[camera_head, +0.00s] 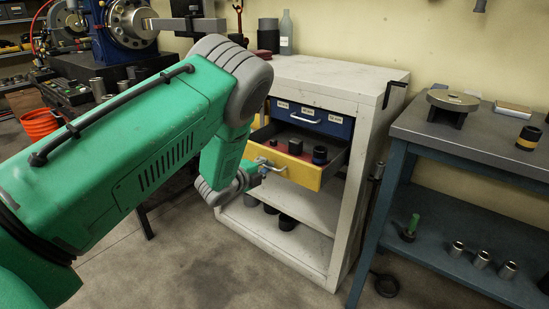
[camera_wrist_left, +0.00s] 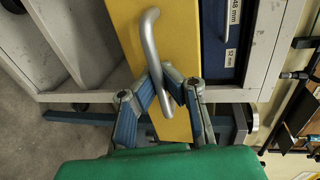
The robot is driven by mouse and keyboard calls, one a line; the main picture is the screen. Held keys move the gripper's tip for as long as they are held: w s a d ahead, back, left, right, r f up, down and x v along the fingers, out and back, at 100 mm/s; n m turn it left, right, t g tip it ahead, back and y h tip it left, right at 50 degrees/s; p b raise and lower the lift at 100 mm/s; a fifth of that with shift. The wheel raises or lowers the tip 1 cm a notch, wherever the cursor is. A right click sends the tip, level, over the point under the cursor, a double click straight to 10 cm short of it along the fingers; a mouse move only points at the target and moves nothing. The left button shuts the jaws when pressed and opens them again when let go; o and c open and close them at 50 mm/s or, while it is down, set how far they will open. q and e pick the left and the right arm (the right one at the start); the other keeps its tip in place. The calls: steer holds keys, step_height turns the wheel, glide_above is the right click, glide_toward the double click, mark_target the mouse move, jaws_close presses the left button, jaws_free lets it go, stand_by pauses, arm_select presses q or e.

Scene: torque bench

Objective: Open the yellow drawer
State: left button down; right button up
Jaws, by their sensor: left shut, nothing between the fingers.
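The yellow drawer (camera_head: 300,174) stands pulled out of the white cabinet, below the blue drawer. Its open top shows dark cylindrical parts inside. Its yellow front also fills the middle of the left wrist view (camera_wrist_left: 180,55), with the grey bar handle (camera_wrist_left: 149,45) running down toward my fingers. My left gripper (camera_head: 264,166) is at the drawer front by the handle. In the left wrist view its fingertips (camera_wrist_left: 166,74) are shut beside the lower end of the handle, with nothing held between them. Whether they touch the handle is unclear. My right gripper is not in view.
The white cabinet (camera_head: 357,150) holds a blue drawer (camera_head: 312,117), shut above the yellow one, and open shelves below. A blue workbench (camera_head: 400,135) with sockets stands to the right. Bare floor (camera_head: 190,265) lies in front. An orange bucket (camera_head: 39,124) is at the left.

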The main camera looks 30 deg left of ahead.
arm_select(q)
steer(key=shift+s+a+f+p, duration=0.1)
steer(key=shift+s+p, duration=0.2)
steer(key=shift+s, duration=0.85)
steer(key=shift+s+a+f+p, duration=0.1)
steer(key=shift+s+p, duration=0.2)
steer(key=shift+s, duration=0.8)
steer(key=c, duration=1.6)
jaws_free()
steer(key=shift+c, duration=0.2)
steer(key=shift+w, duration=0.1)
steer(key=shift+r, duration=0.1)
steer(key=v, duration=1.2)
